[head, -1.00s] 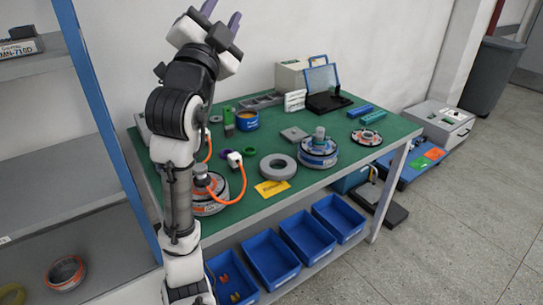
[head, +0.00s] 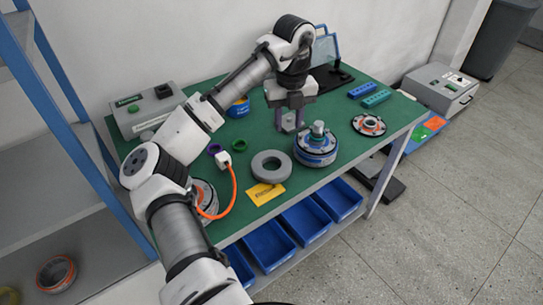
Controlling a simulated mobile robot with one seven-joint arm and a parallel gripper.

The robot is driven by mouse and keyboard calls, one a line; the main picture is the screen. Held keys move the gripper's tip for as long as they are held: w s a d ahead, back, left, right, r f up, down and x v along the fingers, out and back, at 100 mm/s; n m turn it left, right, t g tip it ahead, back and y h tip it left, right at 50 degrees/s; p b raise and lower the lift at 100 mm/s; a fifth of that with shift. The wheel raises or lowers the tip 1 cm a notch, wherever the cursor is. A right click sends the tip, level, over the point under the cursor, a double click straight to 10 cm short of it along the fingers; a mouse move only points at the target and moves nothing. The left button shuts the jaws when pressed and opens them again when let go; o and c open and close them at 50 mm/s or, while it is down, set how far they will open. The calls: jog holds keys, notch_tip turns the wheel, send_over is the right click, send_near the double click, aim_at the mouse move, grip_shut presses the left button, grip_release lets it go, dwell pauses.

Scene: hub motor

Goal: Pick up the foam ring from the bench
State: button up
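The foam ring (head: 260,174) is a grey, thick ring lying flat on the green bench top (head: 330,184) in the head view, near the middle of the bench. My gripper (head: 289,122) points down above the bench, up and to the right of the ring, close to a blue-and-silver hub motor (head: 316,148). Its two fingers look apart, with nothing seen between them. It is not touching the ring, and the ring is in full view.
A yellow card (head: 265,194) lies just in front of the ring. A motor with an orange cable (head: 231,187) is at left, partly behind my arm. A flanged disc (head: 369,125) and blue and teal blocks (head: 376,99) are at right. Blue bins (head: 268,246) stand below.

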send_over(286, 162)
notch_tip(286, 162, down, 8)
jog(key=shift+r, duration=0.15)
jog(key=shift+w+f+p, duration=0.1)
jog(key=shift+f+p, duration=0.95)
jog(key=shift+f, duration=1.7)
jog(key=shift+c, duration=0.2)
jog(key=c, duration=0.7)
